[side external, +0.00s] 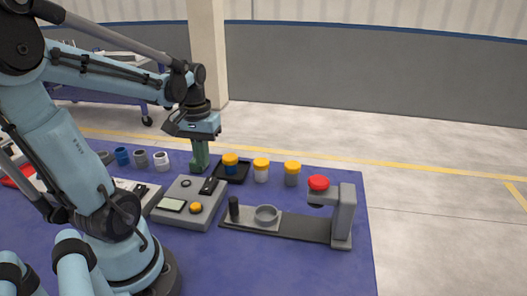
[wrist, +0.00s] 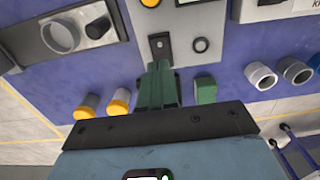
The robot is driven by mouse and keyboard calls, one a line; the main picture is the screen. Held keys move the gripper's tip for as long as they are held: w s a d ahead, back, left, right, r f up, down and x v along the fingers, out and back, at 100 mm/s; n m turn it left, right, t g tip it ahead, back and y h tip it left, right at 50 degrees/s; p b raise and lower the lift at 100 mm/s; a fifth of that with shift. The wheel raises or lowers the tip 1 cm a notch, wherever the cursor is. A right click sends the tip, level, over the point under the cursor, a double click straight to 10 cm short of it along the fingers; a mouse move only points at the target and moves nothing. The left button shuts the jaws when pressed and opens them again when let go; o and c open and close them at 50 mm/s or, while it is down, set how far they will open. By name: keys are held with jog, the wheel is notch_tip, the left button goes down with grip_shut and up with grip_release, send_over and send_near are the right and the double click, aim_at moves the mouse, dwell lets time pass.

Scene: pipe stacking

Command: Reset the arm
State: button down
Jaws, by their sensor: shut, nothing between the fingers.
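My gripper (side external: 200,160) hangs fingers down over the blue mat, behind the grey control box. Its green fingers (wrist: 158,85) are together with nothing held between them. A separate green block (wrist: 205,90) stands beside the fingers in the wrist view. In the side view the fingers and the block overlap, so I cannot tell whether they touch. To the right stand a yellow-capped blue pipe (side external: 230,163), a yellow-capped white pipe (side external: 261,170) and a yellow-capped grey pipe (side external: 292,173). Uncapped blue (side external: 122,157), grey (side external: 141,160) and white (side external: 162,161) pipes stand to the left.
The control box (side external: 210,214) has a yellow button. A black tray (side external: 241,176) lies by the capped blue pipe. A grey press (side external: 344,215) with a red top (side external: 318,183) stands at the right, its base carrying a ring (side external: 267,214). The mat's front right is clear.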

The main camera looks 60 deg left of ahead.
jog(key=w+d+r+m+t, duration=0.1)
jog(key=w+d+m+t, duration=0.2)
jog(key=d, duration=0.5)
jog(key=w+d+r+m+t, duration=0.1)
jog(key=w+d+m+t, duration=0.3)
jog(key=d, duration=0.5)
jog(key=shift+r+m, duration=0.3)
jog(key=shift+m, duration=0.7)
jog(key=shift+w, duration=0.1)
